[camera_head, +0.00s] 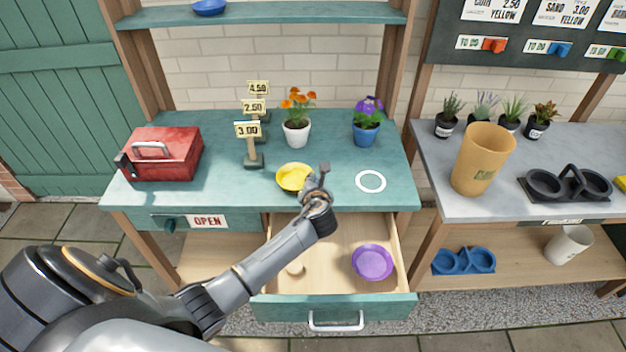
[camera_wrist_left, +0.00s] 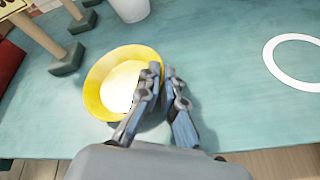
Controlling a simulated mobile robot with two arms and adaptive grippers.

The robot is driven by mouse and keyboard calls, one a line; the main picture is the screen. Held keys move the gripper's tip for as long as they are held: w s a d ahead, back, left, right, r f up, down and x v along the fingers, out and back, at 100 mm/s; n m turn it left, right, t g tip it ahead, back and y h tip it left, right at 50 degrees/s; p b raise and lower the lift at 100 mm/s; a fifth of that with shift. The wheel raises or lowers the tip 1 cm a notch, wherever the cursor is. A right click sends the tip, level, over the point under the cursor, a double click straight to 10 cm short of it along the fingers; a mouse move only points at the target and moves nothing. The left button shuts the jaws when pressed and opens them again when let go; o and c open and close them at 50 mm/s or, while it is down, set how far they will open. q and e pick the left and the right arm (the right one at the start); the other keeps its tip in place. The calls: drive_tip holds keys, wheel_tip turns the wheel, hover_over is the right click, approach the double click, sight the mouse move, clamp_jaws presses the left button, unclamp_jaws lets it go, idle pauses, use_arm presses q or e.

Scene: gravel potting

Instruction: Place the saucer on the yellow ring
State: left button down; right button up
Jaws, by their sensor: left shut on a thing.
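A yellow saucer (camera_head: 290,180) is at the front middle of the teal table. It shows large in the left wrist view (camera_wrist_left: 96,84), at the fingers' left side, with a pale bright inside. My left gripper (camera_head: 318,184) is at the saucer's right edge, shut on its rim; the fingers (camera_wrist_left: 161,80) straddle the rim in the wrist view. I cannot tell whether the saucer is lifted clear of the table. A ring marking (camera_head: 371,182) lies on the table to the right, apart from the saucer; it looks white, and no yellow ring shows. My right gripper is not in view.
An open drawer (camera_head: 335,306) below holds a purple saucer (camera_head: 372,262). Behind stand price signs (camera_head: 248,130), an orange-flower pot (camera_head: 296,134) and a blue pot (camera_head: 366,135). A red toolbox (camera_head: 165,153) is left. The table around the ring is clear.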

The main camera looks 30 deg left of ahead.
use_arm(q)
drive_tip(key=shift+f, duration=0.1)
drive_tip(key=c, duration=1.8)
unclamp_jaws()
drive_tip(key=v, duration=1.2)
